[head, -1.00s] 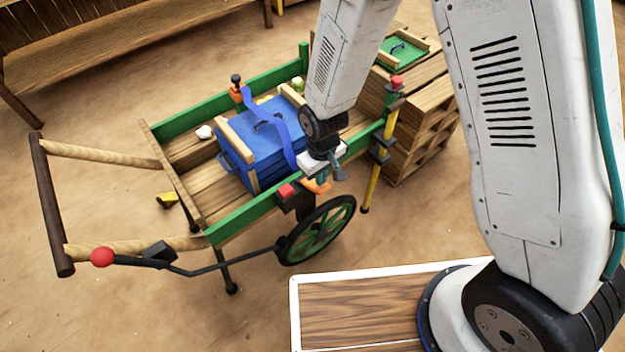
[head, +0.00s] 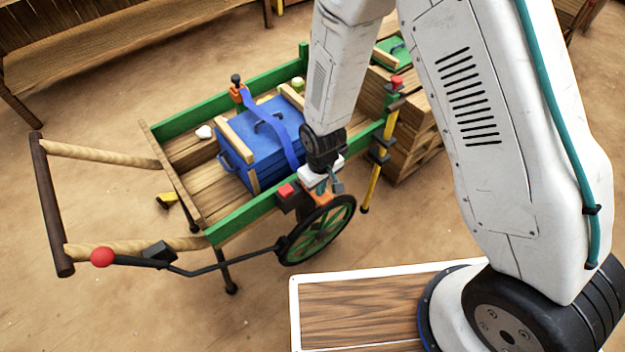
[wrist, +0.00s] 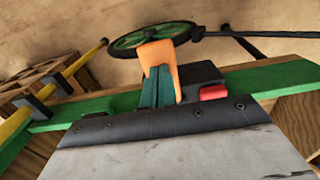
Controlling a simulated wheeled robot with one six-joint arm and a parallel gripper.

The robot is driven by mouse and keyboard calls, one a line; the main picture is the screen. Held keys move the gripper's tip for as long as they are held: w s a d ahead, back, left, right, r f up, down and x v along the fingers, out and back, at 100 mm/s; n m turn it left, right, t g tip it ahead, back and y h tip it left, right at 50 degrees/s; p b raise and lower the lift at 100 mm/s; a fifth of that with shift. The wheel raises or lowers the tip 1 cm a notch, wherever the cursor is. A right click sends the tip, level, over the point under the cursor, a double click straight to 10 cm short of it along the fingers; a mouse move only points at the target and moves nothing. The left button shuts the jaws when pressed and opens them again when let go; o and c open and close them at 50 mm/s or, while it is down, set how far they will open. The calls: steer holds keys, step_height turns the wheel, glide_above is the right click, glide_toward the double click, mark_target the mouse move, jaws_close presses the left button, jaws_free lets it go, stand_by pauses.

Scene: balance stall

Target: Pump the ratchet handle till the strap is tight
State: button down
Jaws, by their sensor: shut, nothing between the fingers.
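The blue strap (head: 282,136) runs from an orange fitting on the far rail, over a blue chest (head: 250,150), down towards the near rail. It bows over the chest top; I cannot tell how taut it is. The ratchet, a black body (head: 288,200) with a red part, sits on the near green rail. Its orange handle (head: 322,199) juts outward above the wheel; it also shows in the wrist view (wrist: 160,58). My gripper (head: 328,187) is shut and empty. Its green fingers (wrist: 156,88) lie against or just beside the handle; contact is unclear.
The green-railed cart (head: 235,222) has a spoked wheel (head: 322,232) below the ratchet. A black lever with a red knob (head: 102,257) reaches left. A yellow post (head: 380,165) stands at the right, by stacked wooden crates (head: 412,130).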

steer(key=shift+r, duration=2.65)
stand_by(1.1)
stand_by(0.5)
stand_by(2.2)
stand_by(0.5)
steer(key=shift+r, duration=2.5)
